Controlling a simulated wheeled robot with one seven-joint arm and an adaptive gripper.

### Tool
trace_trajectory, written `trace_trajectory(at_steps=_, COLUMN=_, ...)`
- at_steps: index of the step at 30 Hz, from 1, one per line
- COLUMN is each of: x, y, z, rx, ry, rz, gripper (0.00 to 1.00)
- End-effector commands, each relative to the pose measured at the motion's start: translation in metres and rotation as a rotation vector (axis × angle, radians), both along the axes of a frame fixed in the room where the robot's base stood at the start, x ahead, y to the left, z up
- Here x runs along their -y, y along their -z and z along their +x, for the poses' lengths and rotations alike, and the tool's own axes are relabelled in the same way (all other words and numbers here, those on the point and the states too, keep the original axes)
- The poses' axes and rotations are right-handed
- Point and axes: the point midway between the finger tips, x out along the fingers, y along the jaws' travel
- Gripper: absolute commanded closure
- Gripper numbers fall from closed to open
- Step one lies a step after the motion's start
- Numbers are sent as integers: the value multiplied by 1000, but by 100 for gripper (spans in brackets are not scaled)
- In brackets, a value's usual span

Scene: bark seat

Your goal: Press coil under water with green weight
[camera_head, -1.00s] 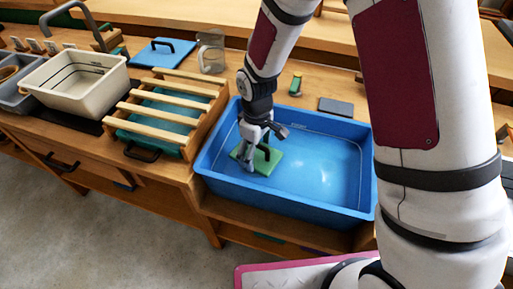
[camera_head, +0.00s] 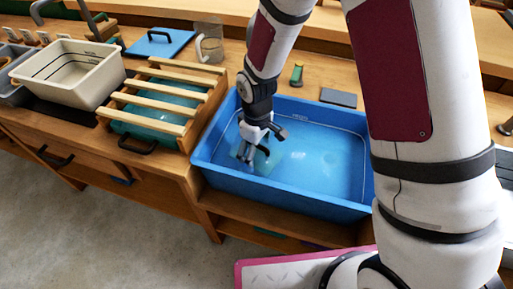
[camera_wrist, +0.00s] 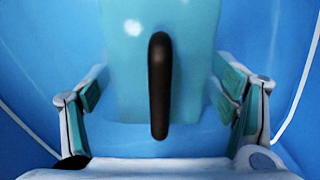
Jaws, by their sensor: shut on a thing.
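The green weight (camera_head: 270,166) is a flat plate with a black handle. It lies in the left part of the blue tub (camera_head: 330,205), tinted blue-green by the water over it. My gripper (camera_head: 251,152) reaches down into the tub and is shut on the weight. In the wrist view the weight (camera_wrist: 195,60) shows at the top middle with its dark upright handle (camera_wrist: 160,85), and my gripper's fingers (camera_wrist: 160,100) stand to either side. I cannot see the coil in either view.
A teal-filled bin with wooden slats (camera_head: 160,105) stands left of the tub. Further left is a cream basin (camera_head: 72,75). A blue lid (camera_head: 160,43), a clear jug (camera_head: 208,42), a small green-topped object (camera_head: 297,75) and a grey slab (camera_head: 338,97) lie behind.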

Motion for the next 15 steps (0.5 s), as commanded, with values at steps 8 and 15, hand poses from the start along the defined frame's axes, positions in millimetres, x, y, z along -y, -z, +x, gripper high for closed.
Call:
trace_trajectory(at_steps=8, x=0, y=10, z=0, rx=1, ry=-1, rz=0, gripper=71)
trace_trajectory(at_steps=15, x=0, y=10, z=0, rx=1, ry=0, rz=0, gripper=71)
